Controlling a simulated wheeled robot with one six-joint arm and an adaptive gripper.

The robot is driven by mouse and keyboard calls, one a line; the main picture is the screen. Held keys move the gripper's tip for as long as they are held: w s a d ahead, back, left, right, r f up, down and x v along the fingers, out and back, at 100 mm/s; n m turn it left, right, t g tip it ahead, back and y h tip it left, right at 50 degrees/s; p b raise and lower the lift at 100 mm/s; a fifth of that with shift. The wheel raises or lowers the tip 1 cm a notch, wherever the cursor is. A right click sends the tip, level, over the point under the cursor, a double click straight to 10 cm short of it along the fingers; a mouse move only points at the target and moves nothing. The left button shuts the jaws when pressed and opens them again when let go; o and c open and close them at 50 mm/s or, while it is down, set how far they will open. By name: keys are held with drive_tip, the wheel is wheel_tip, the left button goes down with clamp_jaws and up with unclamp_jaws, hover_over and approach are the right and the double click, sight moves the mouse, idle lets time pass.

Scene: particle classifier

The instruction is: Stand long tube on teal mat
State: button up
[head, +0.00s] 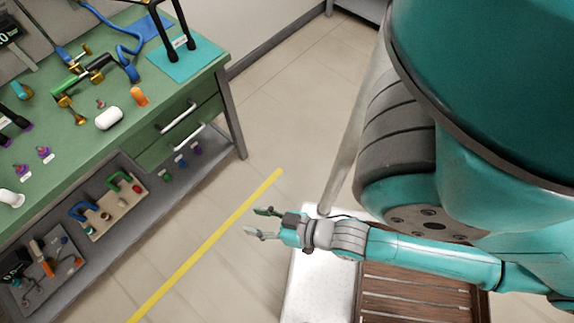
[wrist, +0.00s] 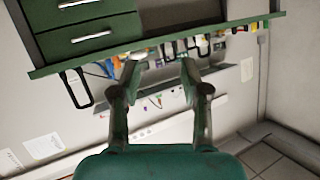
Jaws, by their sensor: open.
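The teal mat (head: 204,66) lies at the far right corner of the green bench. A black frame (head: 176,28) with two legs stands on or over it, beside a small white label. I cannot tell for sure which thing is the long tube; a green and black tube-like piece with gold fittings (head: 68,84) lies on the bench left of the mat. My gripper (head: 262,222) is open and empty over the floor, away from the bench. In the wrist view its open fingers (wrist: 160,72) frame the bench edge, seen upside down.
The green bench (head: 150,70) has drawers with white handles (head: 178,118) and a lower shelf holding trays. A white cylinder (head: 109,118) and an orange piece (head: 139,97) lie near its front edge. A yellow line (head: 210,242) crosses the open floor between bench and gripper.

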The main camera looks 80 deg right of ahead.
drive_tip(key=s+a+r+n+t+y, duration=0.1)
drive_tip(key=s+a+r+n, duration=0.1)
drive_tip(key=s+r, duration=0.5)
drive_tip(key=shift+s+r+n, duration=0.15)
drive_tip(key=shift+r+n, duration=0.2)
drive_tip(key=shift+n, duration=0.35)
